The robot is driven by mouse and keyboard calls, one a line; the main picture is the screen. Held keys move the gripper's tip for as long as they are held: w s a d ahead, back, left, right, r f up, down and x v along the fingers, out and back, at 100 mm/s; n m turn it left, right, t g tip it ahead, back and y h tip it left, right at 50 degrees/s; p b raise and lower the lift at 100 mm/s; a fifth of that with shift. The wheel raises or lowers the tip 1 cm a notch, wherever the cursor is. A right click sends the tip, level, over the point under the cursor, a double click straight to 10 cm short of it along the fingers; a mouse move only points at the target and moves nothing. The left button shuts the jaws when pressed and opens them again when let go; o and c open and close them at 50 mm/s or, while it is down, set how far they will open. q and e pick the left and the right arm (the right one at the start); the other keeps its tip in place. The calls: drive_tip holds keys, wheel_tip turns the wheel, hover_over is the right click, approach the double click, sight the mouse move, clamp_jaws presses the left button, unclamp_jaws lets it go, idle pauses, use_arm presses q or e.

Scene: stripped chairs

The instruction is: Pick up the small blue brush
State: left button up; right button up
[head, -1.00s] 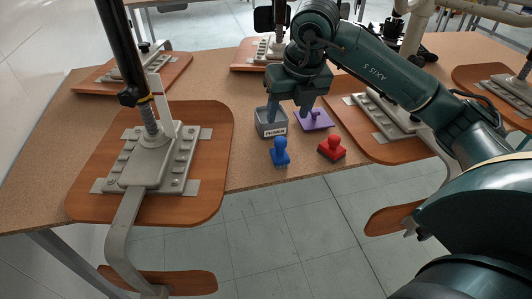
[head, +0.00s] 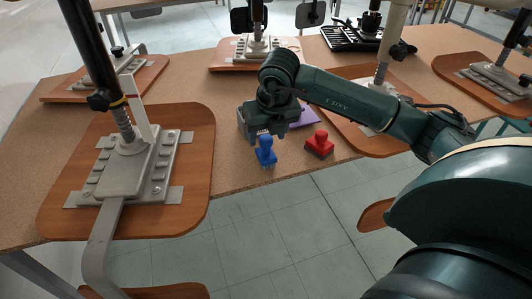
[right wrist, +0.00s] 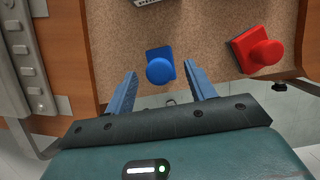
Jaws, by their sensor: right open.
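The small blue brush (head: 265,151) stands near the front edge of the table, its round knob up. My right gripper (head: 268,135) is just above and behind it in the head view, its fingers hard to make out there. In the right wrist view my right gripper (right wrist: 160,75) is open and empty. The blue brush (right wrist: 160,66) shows between and slightly beyond its two blue fingers, with no clear contact. My left gripper is in neither view.
A red brush (head: 319,144) stands right of the blue one, and a purple brush (head: 304,116) lies behind, partly hidden. Chair parts (head: 130,170) lie on the left. The table's front edge is close.

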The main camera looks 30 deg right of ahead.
sight(266, 139)
drive_tip(key=shift+x, duration=1.55)
drive_tip(key=shift+c, duration=0.3)
drive_tip(key=shift+r, duration=0.1)
drive_tip(key=c, duration=1)
